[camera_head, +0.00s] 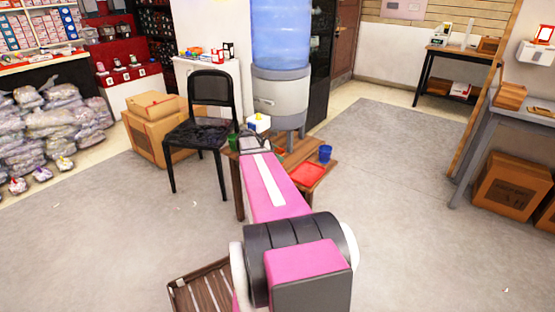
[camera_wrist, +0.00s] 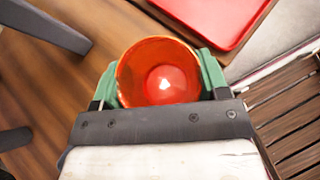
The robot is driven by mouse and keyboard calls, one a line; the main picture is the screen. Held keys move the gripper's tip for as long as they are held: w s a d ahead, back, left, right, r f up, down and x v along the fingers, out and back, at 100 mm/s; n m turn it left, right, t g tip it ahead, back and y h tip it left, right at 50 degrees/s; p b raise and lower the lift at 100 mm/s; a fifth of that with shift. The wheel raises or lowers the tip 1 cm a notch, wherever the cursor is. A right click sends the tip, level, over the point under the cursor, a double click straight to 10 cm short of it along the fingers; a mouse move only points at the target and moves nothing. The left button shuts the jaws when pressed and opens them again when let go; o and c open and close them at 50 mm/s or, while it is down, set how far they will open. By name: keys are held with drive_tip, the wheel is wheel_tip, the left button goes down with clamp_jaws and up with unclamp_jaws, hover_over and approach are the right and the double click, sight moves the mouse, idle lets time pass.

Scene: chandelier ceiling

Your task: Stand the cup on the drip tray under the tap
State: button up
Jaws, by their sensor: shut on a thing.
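My gripper (camera_wrist: 160,78) is shut on a cup (camera_wrist: 160,50) with a red inside and an orange rim, its mouth facing the wrist camera. The green fingers press it from both sides, above or at a wooden table top; I cannot tell whether it touches. In the head view my arm mostly hides the gripper and cup. The water dispenser (camera_head: 281,95), with a blue bottle (camera_head: 281,35) on a grey body, stands on legs just beyond the table. I cannot make out its tap or drip tray.
A red tray (camera_head: 308,174) and a blue cup (camera_head: 325,155) are on the low wooden table (camera_head: 318,186). A green object (camera_head: 233,141) is at its left end. A black chair (camera_head: 211,120) stands left, before cardboard boxes (camera_head: 150,140).

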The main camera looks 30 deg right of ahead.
drive_tip(key=shift+f, duration=0.85)
drive_tip(key=shift+f, duration=0.15)
drive_tip(key=o, duration=1)
